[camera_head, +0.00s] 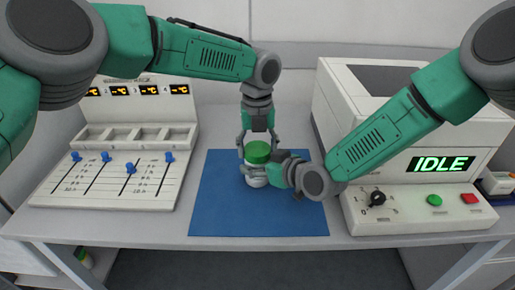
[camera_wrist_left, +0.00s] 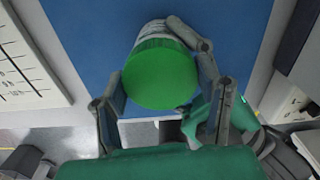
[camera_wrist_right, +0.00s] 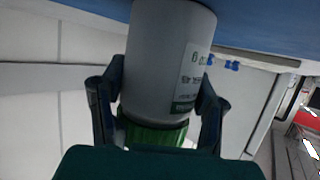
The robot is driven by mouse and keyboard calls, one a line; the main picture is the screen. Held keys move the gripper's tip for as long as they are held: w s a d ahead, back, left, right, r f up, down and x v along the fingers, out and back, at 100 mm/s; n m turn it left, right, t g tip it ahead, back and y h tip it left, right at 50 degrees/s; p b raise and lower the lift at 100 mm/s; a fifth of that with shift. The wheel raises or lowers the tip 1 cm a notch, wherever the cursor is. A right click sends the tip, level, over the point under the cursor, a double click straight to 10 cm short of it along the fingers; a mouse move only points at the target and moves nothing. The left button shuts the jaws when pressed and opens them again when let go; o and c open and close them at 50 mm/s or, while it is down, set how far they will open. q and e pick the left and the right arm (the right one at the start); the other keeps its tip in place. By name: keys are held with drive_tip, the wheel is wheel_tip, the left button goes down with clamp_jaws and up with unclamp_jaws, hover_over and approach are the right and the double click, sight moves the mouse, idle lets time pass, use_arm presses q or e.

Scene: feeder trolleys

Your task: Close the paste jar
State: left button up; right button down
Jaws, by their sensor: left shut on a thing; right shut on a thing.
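The paste jar is a white cylinder (camera_head: 256,180) with a printed label, upright over the blue mat (camera_head: 222,205). Its body fills the middle of the right wrist view (camera_wrist_right: 160,65). The green lid (camera_head: 257,151) sits at the top of the jar, and its flat top faces the left wrist view (camera_wrist_left: 160,78). My left gripper (camera_head: 258,146) comes from above and behind and is shut on the lid. My right gripper (camera_head: 257,172) comes from the right and is shut around the jar body. How far the lid is seated cannot be told.
A slider panel with blue knobs (camera_head: 110,180) stands left of the mat. A white machine (camera_head: 405,205) with an IDLE display, a black dial and green and red buttons stands on the right. The front of the mat is clear.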

use_arm(q)
drive_tip(key=m, duration=0.6)
drive_tip(key=shift+m, duration=0.3)
drive_tip(key=m, duration=0.2)
drive_tip(key=shift+w+m, duration=0.15)
drive_tip(key=shift+m, duration=0.25)
drive_tip(key=shift+a, duration=0.1)
drive_tip(key=o, duration=0.8)
drive_tip(key=shift+r, duration=2.25)
drive_tip(key=shift+c, duration=0.3)
